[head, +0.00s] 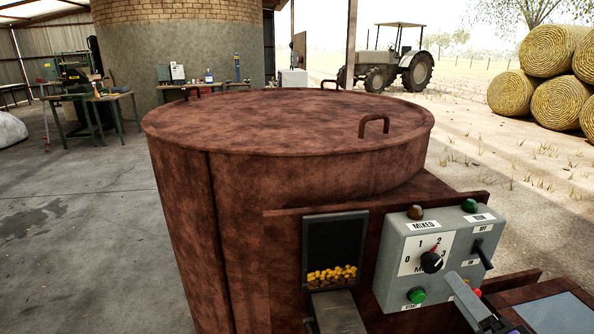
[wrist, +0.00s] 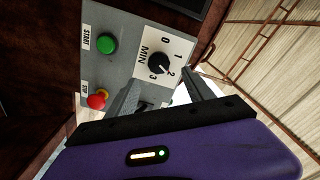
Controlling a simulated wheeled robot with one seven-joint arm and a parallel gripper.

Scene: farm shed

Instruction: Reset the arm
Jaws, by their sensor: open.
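My gripper (wrist: 158,82) is open, with nothing seen between its two grey fingers. In the wrist view its fingers are in front of the grey control box, just below the black dial knob (wrist: 158,63); contact cannot be told. In the head view a finger shows at the lower right of the control box (head: 405,285). The dial knob (head: 432,262) has marks 0 to 3 and seems to point near 2. The green start button (head: 416,295) is at lower left. The red stop button (wrist: 98,99) shows in the wrist view. A lever (head: 483,256) is on the right side.
A large rusty mixer drum (head: 290,130) with lid handles fills the middle. Its window (head: 335,245) shows yellow and brown grains, above a metal chute (head: 337,312). Brown and green lamps top the box. Workbenches, a tractor (head: 390,65) and bales (head: 550,75) stand far behind.

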